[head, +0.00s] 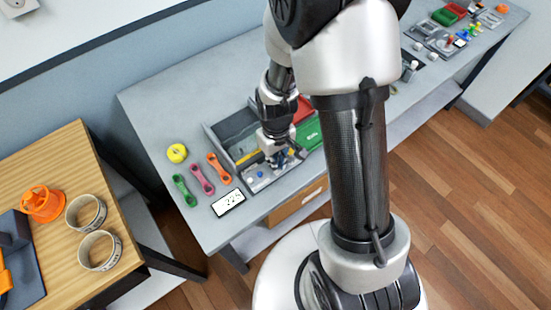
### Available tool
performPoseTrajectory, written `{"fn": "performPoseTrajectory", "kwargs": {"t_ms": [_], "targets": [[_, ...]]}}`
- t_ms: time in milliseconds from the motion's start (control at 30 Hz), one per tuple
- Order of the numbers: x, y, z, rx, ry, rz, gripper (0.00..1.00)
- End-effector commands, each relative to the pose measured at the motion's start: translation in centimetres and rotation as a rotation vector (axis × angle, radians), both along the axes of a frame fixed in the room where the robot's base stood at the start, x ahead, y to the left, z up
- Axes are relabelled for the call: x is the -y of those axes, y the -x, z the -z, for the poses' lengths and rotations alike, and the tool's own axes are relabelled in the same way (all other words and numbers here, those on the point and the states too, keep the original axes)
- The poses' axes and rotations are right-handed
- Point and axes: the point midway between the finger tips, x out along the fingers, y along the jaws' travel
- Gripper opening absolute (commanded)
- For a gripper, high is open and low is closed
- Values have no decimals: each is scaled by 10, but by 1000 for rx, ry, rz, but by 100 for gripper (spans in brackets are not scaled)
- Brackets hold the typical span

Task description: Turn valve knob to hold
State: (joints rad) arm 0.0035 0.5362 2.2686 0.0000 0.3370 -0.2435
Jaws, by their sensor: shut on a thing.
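My gripper (278,158) is low over a small grey panel (256,184) at the front of the tray on the grey bench. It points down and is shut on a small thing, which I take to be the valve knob. The fingers hide most of it, so its pointer and the hold mark cannot be read. A small blue round part (260,174) shows on the panel just left of the fingers.
My arm hides the bench's middle. A wooden table (60,165) stands left.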

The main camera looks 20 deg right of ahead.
Motion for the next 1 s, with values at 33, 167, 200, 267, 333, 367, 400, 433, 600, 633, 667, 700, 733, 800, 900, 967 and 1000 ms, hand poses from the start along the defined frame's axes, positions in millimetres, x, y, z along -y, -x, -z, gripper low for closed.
{"fn": "performPoseTrajectory", "kwargs": {"t_ms": [33,167,200,267,333,367,400,433,600,633,667,700,733,800,900,967,1000], "targets": [[0,-1,0,1,0,-18,0],[1,-1,0,1,0,-58,0],[1,-1,0,1,0,-66,0],[1,-1,0,2,0,-77,0],[1,-1,0,2,0,-85,0],[1,-1,0,2,0,-87,0],[1,-1,0,2,0,-89,0],[1,-1,0,2,0,-90,0],[1,-1,0,2,0,-91,0],[1,-1,0,2,0,-92,0],[1,-1,0,2,0,-91,0],[1,-1,0,2,0,-92,0],[1,-1,0,2,0,-92,0],[1,-1,0,2,0,-91,12],[1,-1,0,1,1,-91,19],[1,-1,0,1,0,-90,23],[1,-1,0,1,0,-90,26]]}}
